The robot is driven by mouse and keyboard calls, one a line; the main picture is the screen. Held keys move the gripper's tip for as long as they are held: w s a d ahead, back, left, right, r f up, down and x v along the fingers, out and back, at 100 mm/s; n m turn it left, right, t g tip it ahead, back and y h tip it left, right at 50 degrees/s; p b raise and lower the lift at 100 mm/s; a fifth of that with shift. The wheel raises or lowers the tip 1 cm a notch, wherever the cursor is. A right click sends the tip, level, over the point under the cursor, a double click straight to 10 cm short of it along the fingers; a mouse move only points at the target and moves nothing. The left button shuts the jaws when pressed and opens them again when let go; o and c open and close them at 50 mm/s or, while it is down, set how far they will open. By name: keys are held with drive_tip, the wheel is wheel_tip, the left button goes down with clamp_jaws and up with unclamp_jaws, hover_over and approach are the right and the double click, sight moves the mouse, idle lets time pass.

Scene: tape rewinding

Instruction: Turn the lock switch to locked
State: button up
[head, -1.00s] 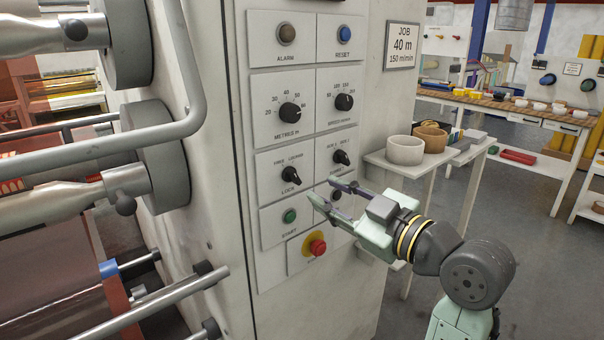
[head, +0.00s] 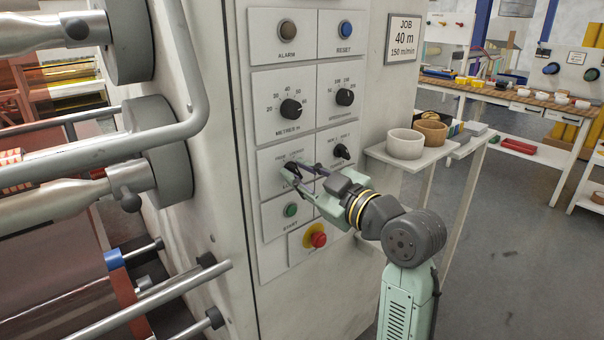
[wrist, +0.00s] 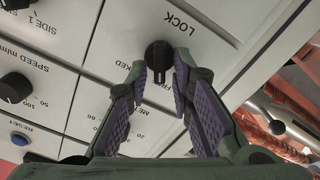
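The lock switch (wrist: 159,58) is a black round knob with a pointer bar, on a white panel plate marked LOCK. Narrow gaps seem to remain; contact is unclear. In the head view my gripper (head: 291,174) reaches the lock plate from the right and hides most of the switch.
The metre dial (head: 291,109) is above and the green start button (head: 290,210) below. The red stop button (head: 318,239) is under my forearm. A side selector (head: 341,151) is to the right. Bowls (head: 405,143) stand on a shelf at right; rollers (head: 150,165) are at left.

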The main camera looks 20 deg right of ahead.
clamp_jaws()
drive_tip(key=shift+m, duration=0.4)
drive_tip(key=shift+w+d+m+p, duration=0.1)
drive_tip(key=shift+d+m+p, duration=0.1)
drive_tip(key=shift+m+p, duration=1.9)
drive_tip(key=shift+d+m+p, duration=0.15)
drive_tip(key=shift+m+p, duration=0.55)
drive_tip(key=shift+m, duration=2.7)
drive_tip(key=shift+o, duration=1.3)
unclamp_jaws()
